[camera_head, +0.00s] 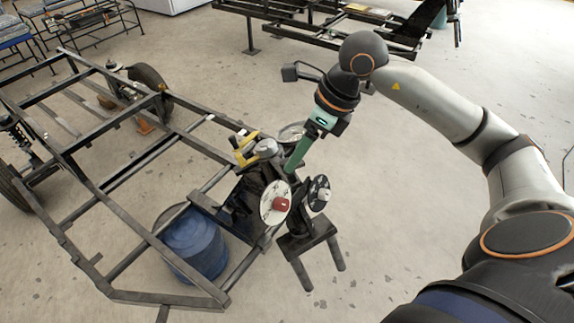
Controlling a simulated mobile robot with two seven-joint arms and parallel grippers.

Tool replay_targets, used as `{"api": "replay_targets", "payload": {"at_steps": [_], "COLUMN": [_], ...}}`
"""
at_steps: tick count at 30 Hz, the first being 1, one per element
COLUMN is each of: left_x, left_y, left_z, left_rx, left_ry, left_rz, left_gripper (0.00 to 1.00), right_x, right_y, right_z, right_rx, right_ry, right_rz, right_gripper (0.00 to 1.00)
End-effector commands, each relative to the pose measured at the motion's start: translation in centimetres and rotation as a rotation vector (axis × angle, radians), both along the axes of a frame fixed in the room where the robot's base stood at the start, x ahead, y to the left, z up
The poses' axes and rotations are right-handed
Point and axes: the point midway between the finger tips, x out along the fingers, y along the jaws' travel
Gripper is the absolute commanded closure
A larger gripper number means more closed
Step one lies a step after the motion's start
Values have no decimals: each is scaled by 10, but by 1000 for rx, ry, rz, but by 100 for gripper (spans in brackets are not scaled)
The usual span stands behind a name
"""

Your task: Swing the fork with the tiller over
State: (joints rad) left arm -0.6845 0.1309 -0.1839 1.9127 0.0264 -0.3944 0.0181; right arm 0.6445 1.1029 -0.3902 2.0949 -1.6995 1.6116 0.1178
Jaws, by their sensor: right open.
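My right arm comes in from the right, and its gripper (313,134) points down and left above the suspension assembly. A green bar (297,154) runs from the gripper down toward the assembly. I cannot tell whether it is the tiller, and the fingertips are not clear. The black fork (307,238), with two prongs pointing down, stands at the front of the assembly. A pale disc with a red hub (275,204) and a darker disc (319,193) are mounted just above it. My left gripper is not in view.
A black frame (140,238) with wheels spreads across the left. A blue drum (193,243) stands below its near end. Yellow parts (246,149) sit beside the assembly. Another black frame (290,22) is at the back. The floor right of the fork is clear.

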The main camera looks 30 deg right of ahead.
Motion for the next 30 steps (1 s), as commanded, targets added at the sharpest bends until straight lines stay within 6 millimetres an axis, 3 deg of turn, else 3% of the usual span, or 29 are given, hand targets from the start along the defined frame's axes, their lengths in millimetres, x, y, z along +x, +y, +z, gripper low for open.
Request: {"api": "replay_targets", "payload": {"at_steps": [3,9,21,30], "left_x": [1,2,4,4], "left_y": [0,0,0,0], "left_z": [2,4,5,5], "left_rx": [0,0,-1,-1], "left_ry": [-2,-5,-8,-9], "left_rz": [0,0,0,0], "left_gripper": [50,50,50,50], "right_x": [5,12,14,14], "right_y": [8,15,17,17], "right_z": [-22,-44,-51,-51], "right_rx": [3,2,1,1], "right_ry": [5,2,-1,-1], "right_rz": [0,-1,-1,-1], "right_gripper": [36,36,36,70]}}
